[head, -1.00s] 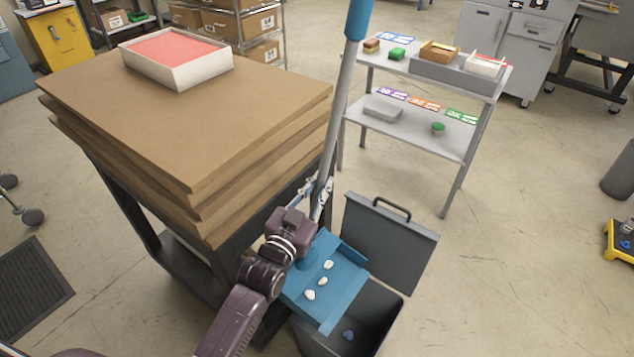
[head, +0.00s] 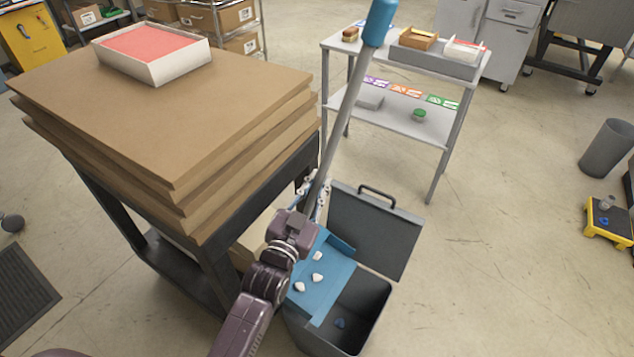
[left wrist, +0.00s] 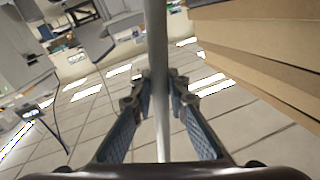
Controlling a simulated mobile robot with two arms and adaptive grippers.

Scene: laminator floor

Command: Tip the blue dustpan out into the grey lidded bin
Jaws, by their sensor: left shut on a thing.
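The blue dustpan (head: 330,287) is at the left side of the grey bin's mouth, its front lip over the opening. Several white lumps (head: 317,278) lie on its pan. Its long grey handle (head: 340,130) with a blue grip rises tilted to the right. My left gripper (head: 313,200) is shut on the handle low down; in the left wrist view the fingers (left wrist: 160,95) close around the grey shaft. The grey lidded bin (head: 368,310) stands on the floor with its lid (head: 372,232) hinged open at the back. A blue piece (head: 340,323) lies inside. My right gripper is not visible.
A dark cart stacked with brown boards (head: 170,110) stands close on the left, with a white box (head: 155,55) of red material on top. A grey shelf (head: 400,115) stands behind the bin. A grey waste bin (head: 606,148) and a yellow-framed step (head: 608,220) are at right. Floor between is clear.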

